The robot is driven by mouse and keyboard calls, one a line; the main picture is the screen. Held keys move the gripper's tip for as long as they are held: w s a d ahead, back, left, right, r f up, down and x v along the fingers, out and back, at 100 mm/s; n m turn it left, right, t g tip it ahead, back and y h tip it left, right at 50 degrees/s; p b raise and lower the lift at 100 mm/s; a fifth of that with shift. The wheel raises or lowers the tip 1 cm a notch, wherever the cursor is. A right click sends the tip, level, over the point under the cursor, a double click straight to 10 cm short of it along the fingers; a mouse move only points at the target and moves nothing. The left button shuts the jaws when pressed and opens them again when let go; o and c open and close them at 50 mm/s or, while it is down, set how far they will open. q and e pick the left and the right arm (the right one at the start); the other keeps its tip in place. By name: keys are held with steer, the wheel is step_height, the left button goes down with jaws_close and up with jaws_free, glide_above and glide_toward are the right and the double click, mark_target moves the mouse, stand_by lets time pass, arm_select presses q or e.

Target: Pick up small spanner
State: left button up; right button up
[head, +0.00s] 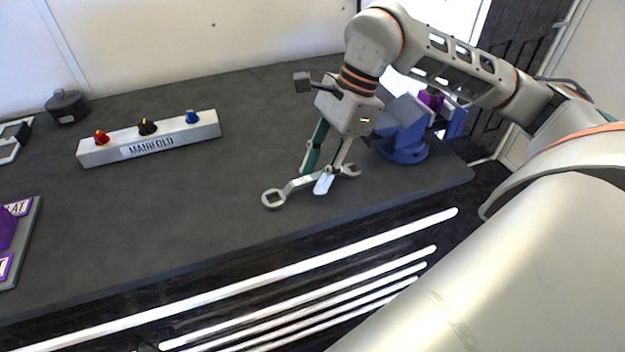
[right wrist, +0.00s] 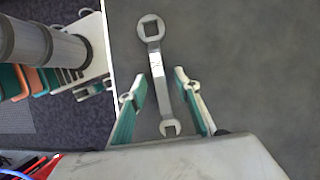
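The small spanner (head: 298,185) is a grey metal spanner with a ring end and an open-jawed end. It lies on the dark table near the front edge, its ring end to the left in the head view. My right gripper (head: 315,182) points down over its shaft. In the right wrist view the spanner (right wrist: 158,68) runs lengthwise between the two spread fingers of my right gripper (right wrist: 161,78), with a gap on each side. The gripper is open and empty. My left gripper is in neither view.
A white manifold block (head: 150,139) with red, black and blue knobs stands at the back left. A blue vise-like fixture (head: 404,143) with a purple part (head: 431,98) stands right of my gripper. A black knob-like object (head: 66,106) is far left. The table's middle is clear.

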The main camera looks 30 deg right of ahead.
mark_target(317, 175)
steer(key=shift+f, duration=0.2)
stand_by(0.3)
jaws_close()
steer(key=shift+r, duration=0.1)
steer(key=shift+r, duration=0.55)
step_height(317, 175, up, 19)
steer(key=p, duration=0.2)
steer(key=shift+r+p, duration=0.15)
steer(key=shift+p, duration=0.25)
